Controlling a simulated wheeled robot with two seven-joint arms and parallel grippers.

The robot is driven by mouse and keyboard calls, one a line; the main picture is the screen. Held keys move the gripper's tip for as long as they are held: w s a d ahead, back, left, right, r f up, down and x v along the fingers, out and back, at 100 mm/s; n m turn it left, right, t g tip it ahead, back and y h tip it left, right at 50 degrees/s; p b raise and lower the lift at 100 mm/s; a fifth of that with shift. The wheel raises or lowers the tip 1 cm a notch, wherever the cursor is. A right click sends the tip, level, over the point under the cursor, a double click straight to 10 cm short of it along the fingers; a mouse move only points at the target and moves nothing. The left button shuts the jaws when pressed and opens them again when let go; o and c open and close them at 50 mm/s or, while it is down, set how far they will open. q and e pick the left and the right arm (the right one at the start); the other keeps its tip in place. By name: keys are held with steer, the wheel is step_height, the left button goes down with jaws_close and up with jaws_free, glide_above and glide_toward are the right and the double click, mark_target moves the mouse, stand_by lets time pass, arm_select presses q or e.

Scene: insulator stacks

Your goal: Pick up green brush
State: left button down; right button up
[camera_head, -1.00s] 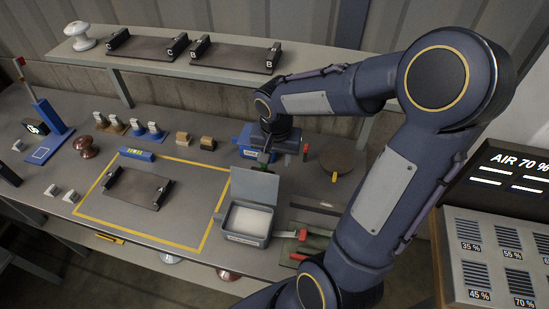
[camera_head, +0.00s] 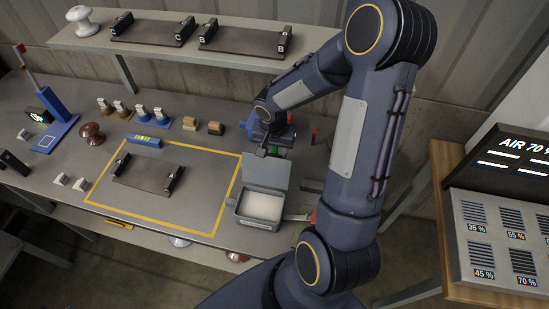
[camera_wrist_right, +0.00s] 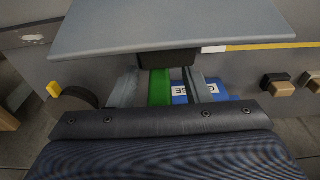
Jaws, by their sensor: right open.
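The green brush (camera_wrist_right: 160,88) shows in the right wrist view as a green strip between the two fingers of my right gripper (camera_wrist_right: 162,88). The fingers are apart, with a gap visible on each side of it. A dark block (camera_wrist_right: 168,60) lies at its far end; I cannot tell if it belongs to the brush. In the head view my right gripper (camera_head: 272,150) points down behind the open grey box, and only a bit of green shows beside it. The rest of the brush is hidden by the gripper and the lid. My left gripper is not in view.
The open grey box (camera_head: 242,219) has its lid (camera_head: 267,173) raised close to my right gripper. A blue holder (camera_head: 250,126) stands beside the gripper. A yellow-outlined area (camera_head: 160,230) with a dark rack (camera_head: 148,174) is at left. A shelf (camera_head: 90,38) runs behind.

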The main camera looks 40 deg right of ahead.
jaws_close()
steer(key=shift+r, duration=0.1)
stand_by(0.3)
